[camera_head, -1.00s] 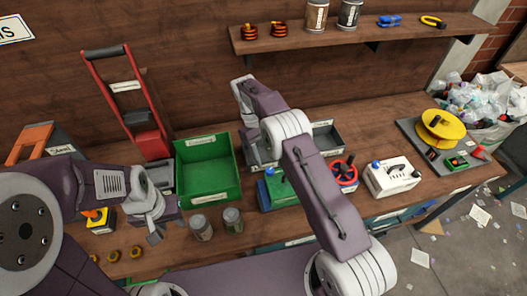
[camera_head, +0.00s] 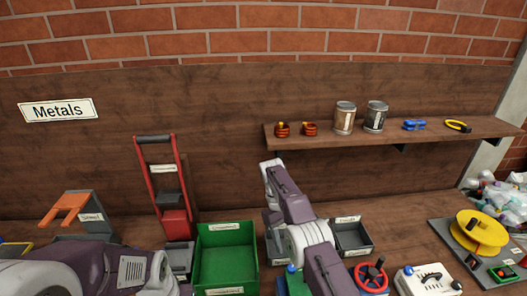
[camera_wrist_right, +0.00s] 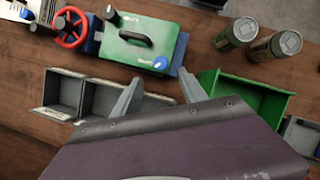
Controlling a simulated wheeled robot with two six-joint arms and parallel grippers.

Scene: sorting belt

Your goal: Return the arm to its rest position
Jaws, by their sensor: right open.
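My right arm (camera_head: 318,262) rises from the bottom middle of the head view and bends over the bench, its upper link reaching toward the back wall. My right gripper (camera_wrist_right: 160,78) shows in the wrist view with its two grey fingers apart and nothing between them. It hangs above the bench, between the green box with the black handle (camera_wrist_right: 122,42) and the grey bins (camera_wrist_right: 66,92). In the head view its fingers are hidden behind the arm.
A green bin (camera_head: 226,268) stands left of my right arm; a grey bin (camera_head: 352,238) is just right of it. The red wheel (camera_head: 371,275), white box (camera_head: 426,283) and yellow spool (camera_head: 481,232) stand further right. A shelf (camera_head: 390,135) with cans hangs behind.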

